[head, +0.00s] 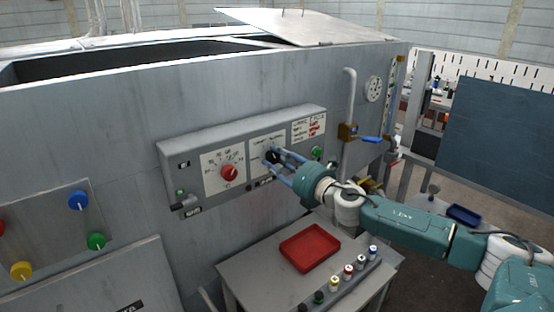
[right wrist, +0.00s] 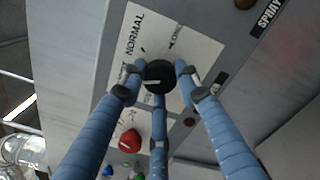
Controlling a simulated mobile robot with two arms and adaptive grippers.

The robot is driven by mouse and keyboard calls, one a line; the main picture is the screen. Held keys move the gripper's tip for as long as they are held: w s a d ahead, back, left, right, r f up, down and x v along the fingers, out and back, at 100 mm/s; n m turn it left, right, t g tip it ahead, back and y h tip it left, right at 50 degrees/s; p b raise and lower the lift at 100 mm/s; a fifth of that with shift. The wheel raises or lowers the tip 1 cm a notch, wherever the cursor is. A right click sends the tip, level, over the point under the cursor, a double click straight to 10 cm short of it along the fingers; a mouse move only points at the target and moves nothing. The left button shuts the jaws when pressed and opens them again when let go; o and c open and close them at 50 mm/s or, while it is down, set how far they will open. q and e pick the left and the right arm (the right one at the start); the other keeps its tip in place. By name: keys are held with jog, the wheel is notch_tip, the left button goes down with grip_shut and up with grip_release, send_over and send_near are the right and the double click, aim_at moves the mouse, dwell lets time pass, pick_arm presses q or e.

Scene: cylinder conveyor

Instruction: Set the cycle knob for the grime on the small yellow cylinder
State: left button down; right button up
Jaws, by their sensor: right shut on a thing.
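The black cycle knob (right wrist: 158,76) sits on a white plate (right wrist: 187,50) with NORMAL and another setting printed around it. My right gripper (right wrist: 160,88) has its three blue fingers closed around the knob; a pale pointer line shows on its face. In the head view the same knob (head: 271,156) is on the grey control panel, partly hidden by the fingers. A small cylinder with yellowish marking (head: 334,284) stands in a rack on the table; its grime is too small to tell. My left gripper is not in view.
A red knob (head: 229,173) on a dial plate is left of the cycle knob. A card with red writing (head: 308,128) is at upper right. A red tray (head: 310,247) lies on the grey table below. A pipe with a blue-handled valve (head: 369,139) stands right of the panel.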

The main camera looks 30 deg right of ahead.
jog(key=shift+f+n, duration=0.25)
jog(key=shift+n, duration=0.25)
jog(key=o, duration=1.1)
jog(key=shift+o, duration=0.2)
jog(key=shift+r, duration=0.1)
jog(key=shift+s+d, duration=0.2)
jog(key=shift+s, duration=1.6)
send_near(275, 160)
jog(key=shift+s+d+r, duration=0.1)
jog(key=shift+s+d, duration=0.05)
jog(key=shift+s, duration=1.3)
